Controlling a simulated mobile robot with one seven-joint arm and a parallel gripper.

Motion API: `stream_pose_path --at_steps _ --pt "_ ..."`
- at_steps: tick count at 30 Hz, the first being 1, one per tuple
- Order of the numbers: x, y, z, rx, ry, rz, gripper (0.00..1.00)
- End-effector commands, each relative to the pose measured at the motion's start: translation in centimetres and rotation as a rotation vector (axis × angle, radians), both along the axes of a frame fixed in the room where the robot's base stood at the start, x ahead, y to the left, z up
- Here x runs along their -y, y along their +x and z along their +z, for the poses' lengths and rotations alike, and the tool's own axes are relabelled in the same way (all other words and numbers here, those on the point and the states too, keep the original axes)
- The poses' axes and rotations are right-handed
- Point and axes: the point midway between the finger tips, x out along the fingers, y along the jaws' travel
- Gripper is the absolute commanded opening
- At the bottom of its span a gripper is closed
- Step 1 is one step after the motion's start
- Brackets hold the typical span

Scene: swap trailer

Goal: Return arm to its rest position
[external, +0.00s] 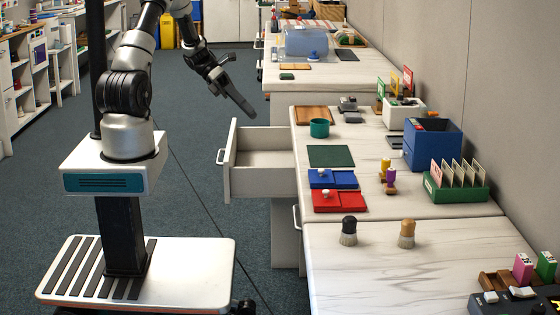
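My gripper (238,100) hangs in the air at the upper middle of the external view, above and left of the open drawer (229,160). Its fingers point down and to the right. It is clear of the drawer and the counter. The fingers are seen edge-on, so I cannot tell if they are apart or together. I see nothing hanging from them. My arm rises from its base and bends over at the top, where the frame cuts it off.
The white drawer sticks out from the counter (420,235) toward my base. On the counter are a green cup (319,128), a blue box (433,143), red and blue trays and two brushes. Shelves (30,75) stand at left.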

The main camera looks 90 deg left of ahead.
Motion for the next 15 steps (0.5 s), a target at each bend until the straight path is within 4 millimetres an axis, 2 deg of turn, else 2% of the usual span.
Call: stream_pose_path --at_steps 1,3,6,11,15 --pt "3.2 1.7 2.2 0.017 0.128 -0.167 0.28" --pt "7.2 3.0 4.4 0.052 0.294 -0.388 0.28" --pt "12.7 3.8 7.2 0.123 0.524 -0.711 0.28" --pt "20.5 3.2 11.0 0.287 0.879 -1.229 0.28" --pt "26.0 1.3 13.6 0.473 1.181 -1.675 0.28"
